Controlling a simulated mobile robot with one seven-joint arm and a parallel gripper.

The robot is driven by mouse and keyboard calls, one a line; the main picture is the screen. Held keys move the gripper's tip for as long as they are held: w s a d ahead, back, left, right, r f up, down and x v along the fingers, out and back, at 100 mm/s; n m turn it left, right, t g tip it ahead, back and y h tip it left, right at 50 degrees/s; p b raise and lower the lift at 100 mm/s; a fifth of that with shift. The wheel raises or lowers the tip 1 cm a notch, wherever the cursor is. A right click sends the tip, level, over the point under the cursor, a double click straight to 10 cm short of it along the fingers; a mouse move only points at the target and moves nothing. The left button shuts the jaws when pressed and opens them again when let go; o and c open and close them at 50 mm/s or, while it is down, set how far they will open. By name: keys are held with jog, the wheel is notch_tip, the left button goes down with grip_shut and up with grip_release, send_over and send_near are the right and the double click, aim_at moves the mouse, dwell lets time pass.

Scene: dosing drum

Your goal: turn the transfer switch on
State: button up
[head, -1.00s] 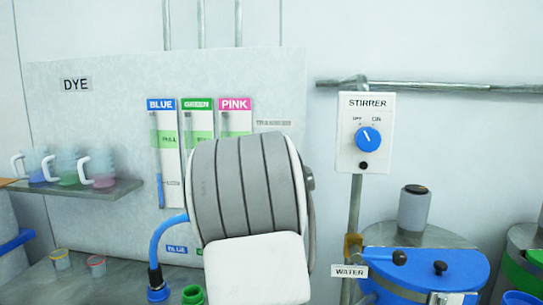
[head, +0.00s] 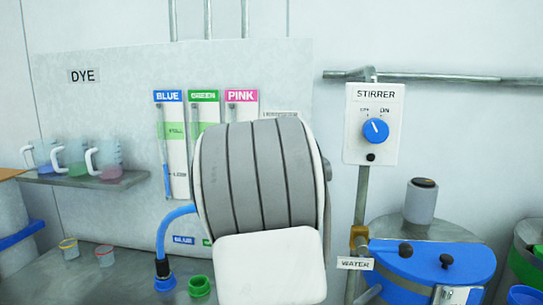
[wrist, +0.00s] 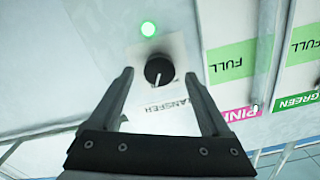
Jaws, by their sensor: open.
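The transfer switch is a black round knob (wrist: 159,71) on a pale plate (wrist: 177,48) in the wrist view. A white pointer line on it points down in the picture, toward the upside-down TRANSFER label (wrist: 167,104). A round green light (wrist: 148,29) glows just past the knob. My gripper (wrist: 158,74) is open, with one finger on each side of the knob in the picture. I cannot tell whether the fingers touch it. In the head view my own arm hides the switch and my gripper.
BLUE (head: 168,96), GREEN (head: 204,96) and PINK (head: 241,96) gauges are on the dye panel beside the switch. A stirrer box (head: 373,124) with a blue knob is to the right. Cups stand on a shelf (head: 90,178) at left. A blue-lidded drum (head: 430,258) is at lower right.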

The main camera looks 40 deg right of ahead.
jog(key=p+v, duration=0.1)
jog(key=v, duration=1.4)
jog(key=shift+s+a, duration=0.2)
jog(key=shift+a, duration=0.15)
jog(key=shift+r, duration=0.15)
jog(key=a+f+n+t+y, duration=0.1)
jog(key=a+f+n+y, duration=0.35)
jog(key=a, duration=0.65)
jog(key=a+f+n+t+y, duration=0.1)
jog(key=a+n+y, duration=0.5)
jog(key=a, duration=0.4)
jog(key=s+a+f+n+g+y, duration=0.1)
jog(key=s+a+f+g, duration=0.1)
jog(key=s, duration=0.4)
jog(key=s+a+f+n+g+y+p, duration=0.1)
jog(key=s+a+f+g, duration=0.2)
jog(key=s+a+f, duration=0.1)
jog(key=s+a+f+n+g+y, duration=0.1)
jog(key=s+a+f+n+g, duration=0.1)
jog(key=s+a+f, duration=0.2)
jog(key=s, duration=0.3)
jog(key=shift+s+g, duration=0.35)
jog(key=shift+g, duration=0.05)
